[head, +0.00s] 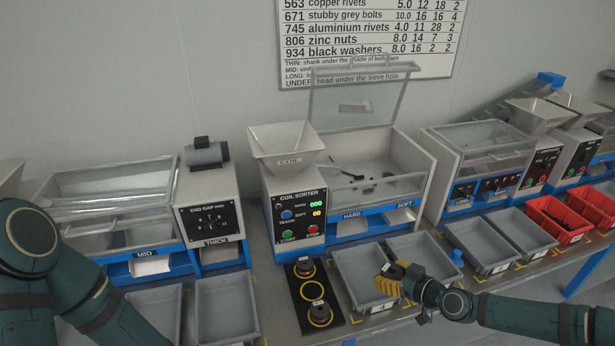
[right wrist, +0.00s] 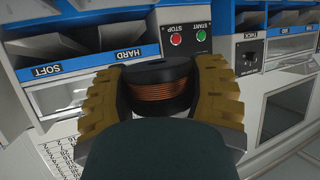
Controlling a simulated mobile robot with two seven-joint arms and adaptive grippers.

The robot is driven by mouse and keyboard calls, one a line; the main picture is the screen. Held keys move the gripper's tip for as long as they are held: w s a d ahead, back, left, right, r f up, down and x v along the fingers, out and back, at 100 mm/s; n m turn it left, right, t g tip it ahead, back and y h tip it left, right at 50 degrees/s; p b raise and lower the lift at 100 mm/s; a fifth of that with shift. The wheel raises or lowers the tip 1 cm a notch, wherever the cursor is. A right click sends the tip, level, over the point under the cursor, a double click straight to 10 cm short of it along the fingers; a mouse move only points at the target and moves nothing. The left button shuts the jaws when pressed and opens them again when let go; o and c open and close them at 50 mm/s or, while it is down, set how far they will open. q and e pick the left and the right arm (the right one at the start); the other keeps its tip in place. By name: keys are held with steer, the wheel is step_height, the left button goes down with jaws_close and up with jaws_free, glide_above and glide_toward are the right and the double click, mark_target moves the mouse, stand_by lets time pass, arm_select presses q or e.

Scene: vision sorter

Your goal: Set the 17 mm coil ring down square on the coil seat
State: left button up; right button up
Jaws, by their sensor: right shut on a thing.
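My right gripper (head: 388,281) is shut on a dark coil ring (head: 393,271) above the front part of a grey bin. In the right wrist view the ring (right wrist: 158,88) shows copper windings between black flanges, with the yellow fingers of the right gripper (right wrist: 160,95) on both sides. A black plate with yellow rings (head: 297,287) lies to the left of the gripper, in front of the coil sorter. My left gripper is out of view.
The coil sorter (head: 285,207) stands behind the plate, with a funnel and a raised clear lid. Grey bins (head: 345,262) flank the plate on both sides. A blue-capped object (head: 457,257) stands right of the gripper. Red bins (head: 553,222) are farther right.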

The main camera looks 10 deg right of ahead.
steer(key=s+a+r+n+g+y, duration=0.1)
steer(key=a+r+n+g+y, duration=0.1)
steer(key=a, duration=0.5)
steer(key=s+a+r+n+g+y, duration=0.2)
steer(key=a+r+n+y, duration=0.1)
steer(key=a, duration=0.4)
steer(key=shift+a+r+n, duration=0.2)
steer(key=shift+r+n, duration=0.2)
steer(key=shift+r, duration=0.25)
steer(key=m+t+h, duration=0.4)
steer(key=m+h, duration=0.1)
steer(key=m, duration=0.1)
glide_above(384, 300)
step_height(384, 300, down, 6)
steer(key=shift+f, duration=0.2)
step_height(384, 300, down, 6)
steer(key=shift+r+b, duration=0.15)
steer(key=shift+b, duration=0.35)
steer(key=shift+f+b, duration=0.45)
steer(key=shift+f, duration=1.45)
steer(key=shift+f, duration=0.1)
